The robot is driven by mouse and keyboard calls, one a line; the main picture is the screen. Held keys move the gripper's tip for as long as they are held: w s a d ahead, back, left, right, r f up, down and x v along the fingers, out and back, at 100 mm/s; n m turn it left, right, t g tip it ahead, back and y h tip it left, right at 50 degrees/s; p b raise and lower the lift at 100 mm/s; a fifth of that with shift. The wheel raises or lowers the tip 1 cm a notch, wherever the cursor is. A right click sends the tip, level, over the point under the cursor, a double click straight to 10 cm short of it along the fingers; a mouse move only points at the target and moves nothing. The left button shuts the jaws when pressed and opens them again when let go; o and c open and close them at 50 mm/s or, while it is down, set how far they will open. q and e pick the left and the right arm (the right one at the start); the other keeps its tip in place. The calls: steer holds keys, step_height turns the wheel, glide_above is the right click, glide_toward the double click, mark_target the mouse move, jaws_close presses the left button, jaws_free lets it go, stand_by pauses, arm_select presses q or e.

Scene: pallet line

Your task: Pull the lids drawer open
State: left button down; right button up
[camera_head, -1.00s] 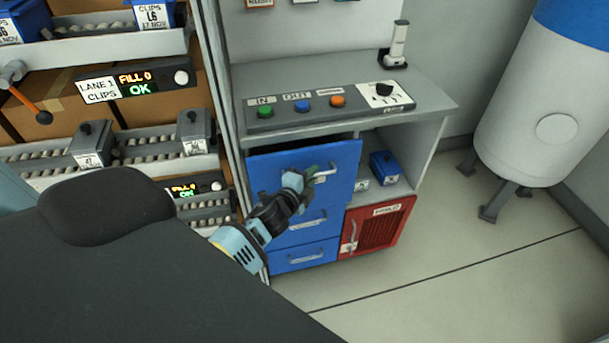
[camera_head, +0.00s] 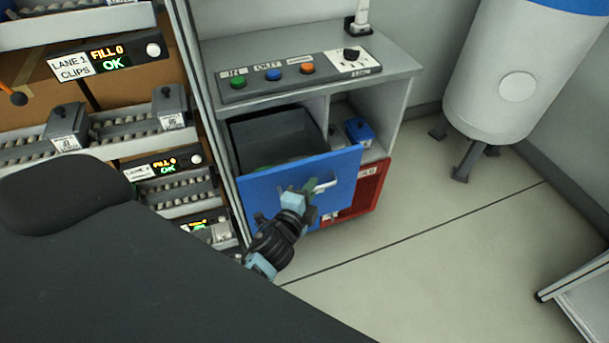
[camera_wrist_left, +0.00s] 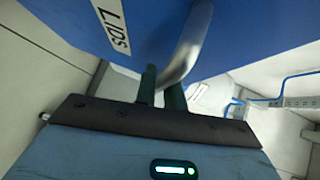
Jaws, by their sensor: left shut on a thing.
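The blue lids drawer (camera_head: 345,168) is the top drawer of the grey cabinet. It stands well out from the cabinet, and its dark grey inside shows, with something green low in its front left. In the left wrist view its blue front (camera_wrist_left: 150,30) carries a "LIDS" label. My left gripper (camera_head: 311,188) is at the drawer front, shut on the silver handle (camera_head: 328,184). The wrist view shows the green fingers (camera_wrist_left: 160,92) at the handle bar (camera_wrist_left: 188,45). The drawers below are hidden behind the open drawer and my arm. My right gripper is out of view.
A red cabinet door (camera_head: 370,188) is low right of the drawer. A blue box (camera_head: 359,131) sits on the shelf beside it. A control panel (camera_head: 290,76) tops the cabinet. Conveyor lanes (camera_head: 130,125) stand left. Open floor (camera_head: 440,235) lies right.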

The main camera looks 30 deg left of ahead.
arm_select(q)
steer(key=shift+s+d, duration=0.5)
steer(key=shift+d, duration=0.05)
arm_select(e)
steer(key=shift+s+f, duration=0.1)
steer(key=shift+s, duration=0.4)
arm_select(q)
steer(key=c, duration=1.8)
jaws_free()
steer(key=shift+o, duration=0.2)
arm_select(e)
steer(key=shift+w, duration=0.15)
arm_select(q)
steer(key=shift+s, duration=0.1)
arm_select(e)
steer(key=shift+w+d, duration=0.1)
